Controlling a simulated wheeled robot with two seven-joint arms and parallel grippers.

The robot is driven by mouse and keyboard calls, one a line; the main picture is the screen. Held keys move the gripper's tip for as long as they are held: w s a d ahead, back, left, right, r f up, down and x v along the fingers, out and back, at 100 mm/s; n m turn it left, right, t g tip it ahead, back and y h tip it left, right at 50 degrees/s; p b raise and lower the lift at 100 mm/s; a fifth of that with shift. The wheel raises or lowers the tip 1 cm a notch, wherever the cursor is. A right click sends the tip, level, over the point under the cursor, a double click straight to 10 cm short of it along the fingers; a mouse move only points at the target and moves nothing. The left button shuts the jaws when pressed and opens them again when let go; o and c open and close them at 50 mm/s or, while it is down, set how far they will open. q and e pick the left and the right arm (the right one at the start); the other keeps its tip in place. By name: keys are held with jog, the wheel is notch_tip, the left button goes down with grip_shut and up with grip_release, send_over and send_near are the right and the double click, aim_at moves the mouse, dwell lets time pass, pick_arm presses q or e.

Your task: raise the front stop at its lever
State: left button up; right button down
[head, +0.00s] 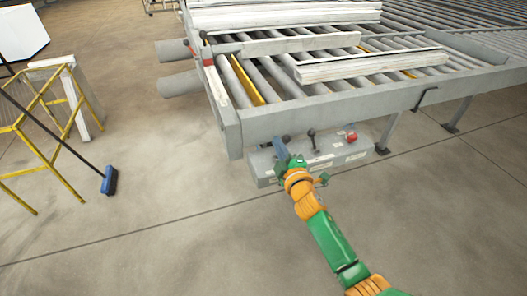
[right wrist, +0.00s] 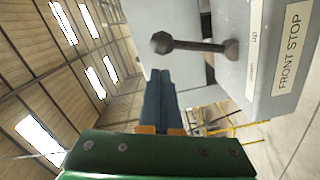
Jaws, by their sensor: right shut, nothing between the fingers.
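The front stop lever (right wrist: 195,45) is a dark rod with a round knob, standing out from a grey control box (head: 325,161). The box carries a white label reading FRONT STOP (right wrist: 290,50) and a smaller label with "up" legible. My right gripper (right wrist: 159,78) has its blue fingers shut together with nothing between them. The fingertips are close to the lever in the right wrist view, with no clear contact. In the head view the right gripper (head: 279,145) is at the left part of the box, partly covering it. My left gripper is out of view.
Another lever (head: 311,137) and a red button (head: 351,137) are on the box, beneath the roller bench (head: 330,107). Pale profiles (head: 372,65) lie on the rollers. A broom (head: 109,180) and yellow frame (head: 35,170) stand at left. The floor in front is clear.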

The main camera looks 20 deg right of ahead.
jog(key=shift+d+m, duration=0.2)
jog(key=shift+m, duration=0.1)
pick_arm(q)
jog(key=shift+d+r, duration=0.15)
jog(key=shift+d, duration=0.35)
pick_arm(e)
jog(key=shift+d, duration=0.65)
jog(key=shift+r, duration=0.1)
